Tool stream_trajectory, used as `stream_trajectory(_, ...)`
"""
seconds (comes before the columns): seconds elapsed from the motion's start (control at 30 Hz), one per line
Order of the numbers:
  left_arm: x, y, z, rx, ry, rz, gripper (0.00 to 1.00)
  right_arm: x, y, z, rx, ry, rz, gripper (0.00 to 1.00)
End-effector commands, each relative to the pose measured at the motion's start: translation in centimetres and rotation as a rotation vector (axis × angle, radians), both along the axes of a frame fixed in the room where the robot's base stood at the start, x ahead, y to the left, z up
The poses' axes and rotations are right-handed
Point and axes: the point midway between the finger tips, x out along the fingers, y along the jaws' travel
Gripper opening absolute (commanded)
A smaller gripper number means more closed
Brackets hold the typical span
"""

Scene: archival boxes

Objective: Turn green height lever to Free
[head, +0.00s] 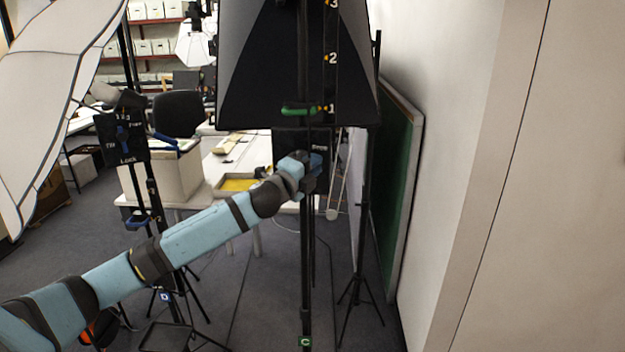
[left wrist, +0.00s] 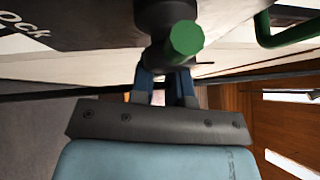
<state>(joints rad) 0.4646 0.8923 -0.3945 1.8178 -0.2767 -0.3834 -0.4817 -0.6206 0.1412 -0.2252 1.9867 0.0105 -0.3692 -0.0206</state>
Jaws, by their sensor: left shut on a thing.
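The green height lever shows in the left wrist view as a round green end (left wrist: 186,38) on a dark hub. Its stand has a black post with a green C tag (head: 305,342) in the head view. My left gripper (head: 314,172) is at the black label plate on this post; in the left wrist view its blue fingers (left wrist: 165,88) are shut on the lever, just below the green end. In the head view my gripper hides the lever and part of the plate. The lettering "ock" (left wrist: 24,24) shows on the plate. My right gripper is not in view.
A green board (head: 395,190) leans at the right wall.

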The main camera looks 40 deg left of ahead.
Motion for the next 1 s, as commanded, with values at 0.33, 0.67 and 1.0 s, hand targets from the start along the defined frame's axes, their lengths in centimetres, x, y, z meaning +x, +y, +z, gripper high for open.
stream_trajectory(0.33,0.0,0.0,0.1,-0.016,-0.007,0.0,0.0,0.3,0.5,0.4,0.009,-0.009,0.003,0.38)
stream_trajectory(0.67,0.0,0.0,0.1,-0.015,-0.007,0.0,0.41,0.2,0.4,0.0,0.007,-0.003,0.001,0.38)
stream_trajectory(1.0,-2.7,0.2,-0.8,-0.012,-0.005,-0.002,0.41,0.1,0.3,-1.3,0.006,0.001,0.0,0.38)
